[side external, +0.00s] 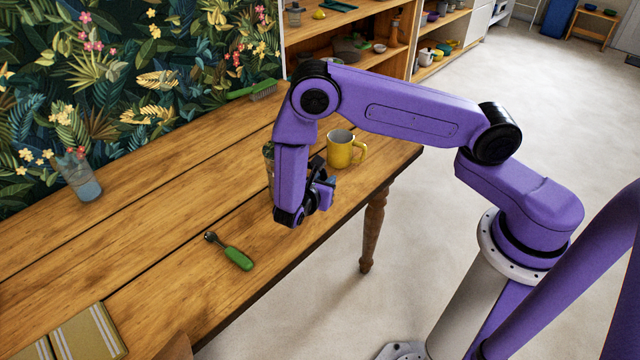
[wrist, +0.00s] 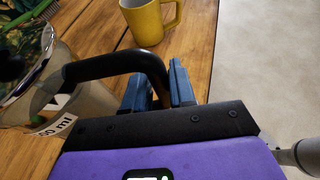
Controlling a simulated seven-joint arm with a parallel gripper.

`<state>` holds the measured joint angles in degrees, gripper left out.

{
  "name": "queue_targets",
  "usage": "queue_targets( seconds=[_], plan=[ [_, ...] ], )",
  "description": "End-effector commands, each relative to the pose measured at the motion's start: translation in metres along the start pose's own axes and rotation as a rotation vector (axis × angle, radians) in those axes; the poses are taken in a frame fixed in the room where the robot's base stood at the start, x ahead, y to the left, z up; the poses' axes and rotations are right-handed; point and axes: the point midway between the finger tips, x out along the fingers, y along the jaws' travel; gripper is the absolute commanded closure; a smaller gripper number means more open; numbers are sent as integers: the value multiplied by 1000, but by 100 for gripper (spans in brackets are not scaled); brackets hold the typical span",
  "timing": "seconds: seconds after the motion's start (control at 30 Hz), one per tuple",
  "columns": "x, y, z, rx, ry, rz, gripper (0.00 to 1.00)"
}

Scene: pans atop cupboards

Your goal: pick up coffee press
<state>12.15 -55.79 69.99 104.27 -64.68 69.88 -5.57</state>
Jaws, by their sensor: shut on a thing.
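The coffee press (wrist: 75,100) is at the left of the wrist view, a clear vessel with a black curved handle and a label ending in "50 ml". In the side view most of it is hidden behind my forearm; a sliver of the coffee press (side external: 268,158) shows at the arm's left edge. My gripper (wrist: 160,92) has blue fingers shut on the black handle. In the side view my gripper (side external: 325,190) is low over the table's right part. I cannot tell whether the press touches the table.
A yellow mug (side external: 341,149) stands close behind my gripper. A green-handled tool (side external: 232,252) lies on the wooden table (side external: 150,240), with a glass (side external: 81,180) by the wall, a green brush (side external: 252,90) at the back and striped cloths (side external: 88,335) at the front. The table's left-middle is clear.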

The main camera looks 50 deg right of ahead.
Motion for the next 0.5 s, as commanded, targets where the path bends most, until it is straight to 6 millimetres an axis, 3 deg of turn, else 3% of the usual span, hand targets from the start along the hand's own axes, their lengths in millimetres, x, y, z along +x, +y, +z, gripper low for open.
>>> queue_targets(
  seconds=[0.13, 0.5],
  plan=[
    [-8, 0, 20, 7, -2, 2, 100],
    [-44, -48, 68, 5, -2, 4, 100]
  ],
)
